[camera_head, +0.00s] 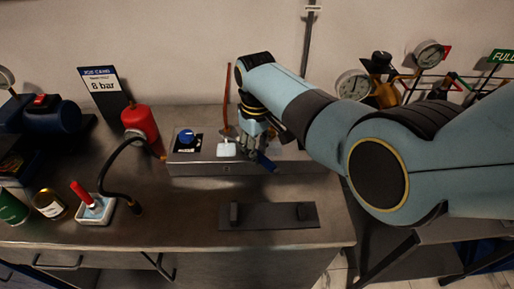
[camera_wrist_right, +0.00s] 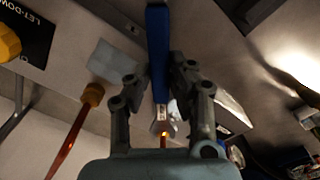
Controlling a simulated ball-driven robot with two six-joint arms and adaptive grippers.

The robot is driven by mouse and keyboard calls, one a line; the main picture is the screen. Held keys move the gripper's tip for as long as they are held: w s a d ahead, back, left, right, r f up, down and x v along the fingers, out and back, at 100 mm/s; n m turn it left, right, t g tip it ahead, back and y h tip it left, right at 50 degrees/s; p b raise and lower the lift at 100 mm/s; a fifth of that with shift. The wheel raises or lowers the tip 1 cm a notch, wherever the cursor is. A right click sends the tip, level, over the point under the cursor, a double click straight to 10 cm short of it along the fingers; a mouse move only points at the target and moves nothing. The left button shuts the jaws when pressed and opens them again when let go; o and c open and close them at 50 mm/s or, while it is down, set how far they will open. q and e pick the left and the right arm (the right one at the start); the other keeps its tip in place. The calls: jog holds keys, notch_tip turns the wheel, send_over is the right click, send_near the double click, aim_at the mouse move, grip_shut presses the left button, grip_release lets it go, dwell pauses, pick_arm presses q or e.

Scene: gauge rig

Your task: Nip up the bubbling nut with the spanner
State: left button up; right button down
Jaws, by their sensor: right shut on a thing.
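My right gripper (camera_head: 252,142) is over the steel block (camera_head: 200,168) on the bench, shut on the blue-handled spanner (camera_head: 265,162). In the right wrist view the spanner's blue handle (camera_wrist_right: 158,50) runs up between the fingers (camera_wrist_right: 150,85). Its steel open end (camera_wrist_right: 163,122) points to the bottom, near a thin orange tube (camera_wrist_right: 163,140). Whether it sits on a nut there is hidden. A brass nut (camera_wrist_right: 92,95) on another copper-orange tube (camera_wrist_right: 68,142) stands apart, to the left. I cannot make out bubbles. My left gripper is not in view.
A red bottle (camera_head: 140,122), black hose (camera_head: 104,168), tray with a red-handled tool (camera_head: 85,195) and tins (camera_head: 47,203) stand left. A dark holder plate (camera_head: 268,216) lies in front. Gauges (camera_head: 354,85) stand behind right.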

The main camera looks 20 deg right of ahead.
jog(key=shift+s+a+m+p, duration=0.2)
jog(key=shift+a+m+p, duration=0.15)
jog(key=shift+a+m, duration=0.2)
jog(key=shift+w+d+n, duration=0.2)
jog(key=shift+d+n, duration=0.25)
jog(key=shift+n, duration=0.05)
jog(key=shift+w+d+n, duration=0.2)
jog(key=shift+d+n, duration=0.25)
jog(key=shift+s, duration=0.1)
dwell(0.5)
jog(key=shift+s+d+p, duration=0.3)
jog(key=shift+s, duration=0.2)
jog(key=shift+s+d+p, duration=0.25)
jog(key=shift+s, duration=0.25)
jog(key=shift+s+d, duration=0.3)
jog(key=shift+s, duration=0.3)
jog(key=shift+s+d, duration=0.25)
jog(key=shift+s, duration=0.3)
jog(key=shift+r, duration=0.1)
notch_tip(320, 180, up, 4)
jog(key=shift+r, duration=0.2)
